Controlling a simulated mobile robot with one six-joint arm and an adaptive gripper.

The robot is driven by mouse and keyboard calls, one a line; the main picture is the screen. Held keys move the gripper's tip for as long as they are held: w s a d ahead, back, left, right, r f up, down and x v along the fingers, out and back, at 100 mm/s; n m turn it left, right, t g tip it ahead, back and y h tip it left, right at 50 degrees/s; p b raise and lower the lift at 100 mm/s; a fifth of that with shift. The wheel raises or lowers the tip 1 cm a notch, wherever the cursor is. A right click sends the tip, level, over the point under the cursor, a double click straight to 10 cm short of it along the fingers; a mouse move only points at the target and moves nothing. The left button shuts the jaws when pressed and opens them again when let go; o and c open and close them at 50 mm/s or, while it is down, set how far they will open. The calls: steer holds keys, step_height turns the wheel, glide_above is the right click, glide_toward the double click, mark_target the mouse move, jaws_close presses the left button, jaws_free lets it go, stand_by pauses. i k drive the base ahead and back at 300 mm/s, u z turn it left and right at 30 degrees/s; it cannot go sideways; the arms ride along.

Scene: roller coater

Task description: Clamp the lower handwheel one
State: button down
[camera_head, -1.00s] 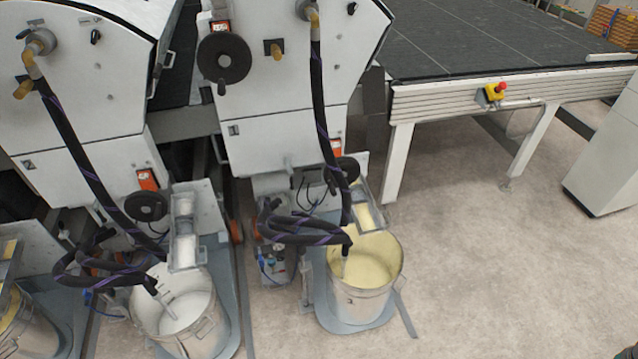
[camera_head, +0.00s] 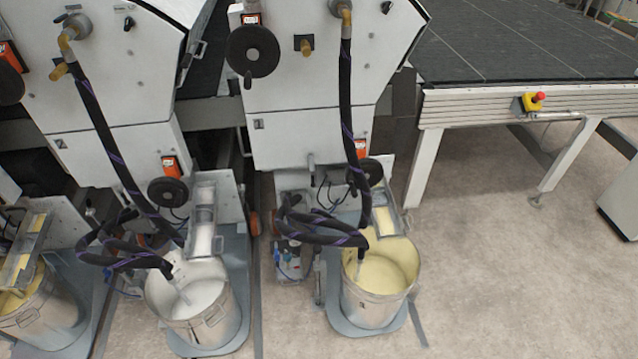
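Two small black lower handwheels show in the head view. One lower handwheel (camera_head: 168,191) sits on the left machine's lower front, below an orange indicator. The other lower handwheel (camera_head: 369,171) sits on the middle machine's lower front, partly behind a black hose. A larger black upper handwheel (camera_head: 253,51) is on the middle machine's upper panel. Which one the task calls "one" I cannot tell. My gripper is not in view.
A pail of white liquid (camera_head: 196,299) and a pail of yellow liquid (camera_head: 379,282) stand before the machines. Black hoses (camera_head: 346,120) hang in front. A conveyor (camera_head: 520,105) with an emergency stop (camera_head: 533,101) is at right. The floor (camera_head: 510,270) at lower right is clear.

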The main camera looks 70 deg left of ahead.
mark_target(310, 158)
steer(key=u, duration=0.1)
steer(key=k, duration=1.15)
steer(key=u, duration=1.95)
steer(key=i, duration=0.65)
steer(key=u, duration=0.1)
